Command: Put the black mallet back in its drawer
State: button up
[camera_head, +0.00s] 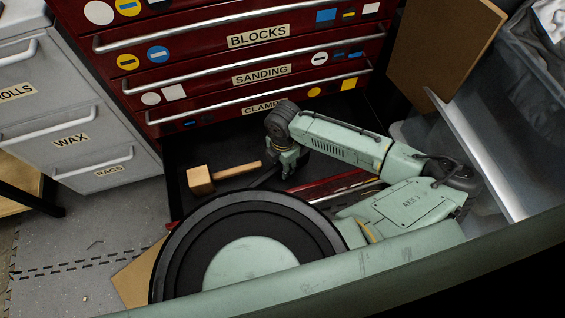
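My gripper (289,165) points down over the open bottom drawer (185,160) of a red tool chest. A dark, slim shape (266,177) runs from beside the gripper down and left toward my round base. It may be part of the black mallet, but I cannot tell, nor whether the gripper holds it. No black mallet head shows clearly. A mallet with a pale wooden head (200,180) and wooden handle lies in the drawer, left of the gripper. My own body hides the drawer's near part, and the fingertips are too small and dark to read.
Shut drawers labelled BLOCKS (258,36), SANDING (261,73) and CLAMPS rise above the open drawer. A grey cabinet (75,120) stands at left. A brown board (440,45) and clear bins (520,100) crowd the right. Grey floor (60,250) is open at lower left.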

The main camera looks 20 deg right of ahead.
notch_tip(320, 180, up, 12)
jog(key=p, duration=0.2)
jog(key=shift+r+p, duration=0.15)
jog(key=shift+p, duration=0.25)
